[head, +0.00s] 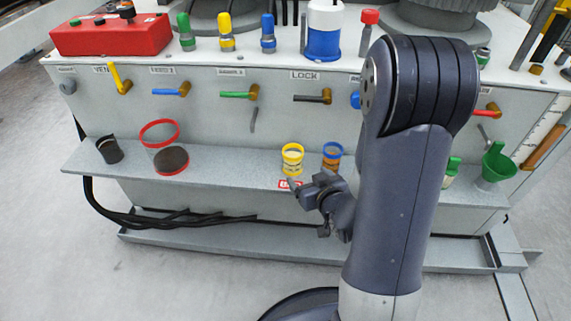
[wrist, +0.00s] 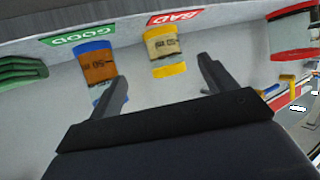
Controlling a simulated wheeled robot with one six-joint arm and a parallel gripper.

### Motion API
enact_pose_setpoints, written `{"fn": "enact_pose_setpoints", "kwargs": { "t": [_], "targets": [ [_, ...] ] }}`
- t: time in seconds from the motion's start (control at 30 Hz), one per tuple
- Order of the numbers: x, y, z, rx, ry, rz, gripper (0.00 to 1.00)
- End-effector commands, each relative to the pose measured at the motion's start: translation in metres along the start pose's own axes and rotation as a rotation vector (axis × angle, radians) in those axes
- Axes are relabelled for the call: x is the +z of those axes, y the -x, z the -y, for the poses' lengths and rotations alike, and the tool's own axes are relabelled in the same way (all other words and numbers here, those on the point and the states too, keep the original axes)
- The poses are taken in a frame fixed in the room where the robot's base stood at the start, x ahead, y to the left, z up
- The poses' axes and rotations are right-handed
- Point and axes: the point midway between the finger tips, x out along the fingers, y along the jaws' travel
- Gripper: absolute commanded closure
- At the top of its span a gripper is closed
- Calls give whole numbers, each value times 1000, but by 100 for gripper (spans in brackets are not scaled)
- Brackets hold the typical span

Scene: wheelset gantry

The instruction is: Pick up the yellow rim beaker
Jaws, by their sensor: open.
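The yellow rim beaker (head: 292,160) stands upright on the grey shelf, left of a blue-rimmed beaker (head: 332,156) with brown contents. In the wrist view the yellow rim beaker (wrist: 165,51) shows pale yellowish contents and lies ahead of the gap between my fingers. My gripper (wrist: 163,70) is open and empty, with both fingers apart from the beaker. In the head view my gripper (head: 307,205) is in front of the shelf, just below and right of the yellow rim beaker. The blue-rimmed beaker (wrist: 96,65) is beyond the other finger.
A red BAD label (wrist: 175,18) and a green GOOD label (wrist: 80,34) mark the shelf edge. Red-rimmed items (head: 171,160) and a dark cup (head: 109,150) stand left on the shelf (head: 225,165). A green funnel (head: 497,165) is at right. Coloured valve levers (head: 240,94) project above.

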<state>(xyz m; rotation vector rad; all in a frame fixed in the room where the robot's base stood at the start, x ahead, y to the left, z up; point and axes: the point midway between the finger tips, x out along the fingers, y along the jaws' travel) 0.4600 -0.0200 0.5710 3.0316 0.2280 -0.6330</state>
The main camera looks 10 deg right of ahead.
Motion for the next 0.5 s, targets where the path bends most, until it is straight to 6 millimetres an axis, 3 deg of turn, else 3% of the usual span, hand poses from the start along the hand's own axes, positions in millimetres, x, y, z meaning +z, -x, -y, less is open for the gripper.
{"fn": "enact_pose_setpoints", "kwargs": {
  "t": [0.5],
  "targets": [
    [2, -59, 2, -9, -2, -19, 21]
  ]
}}
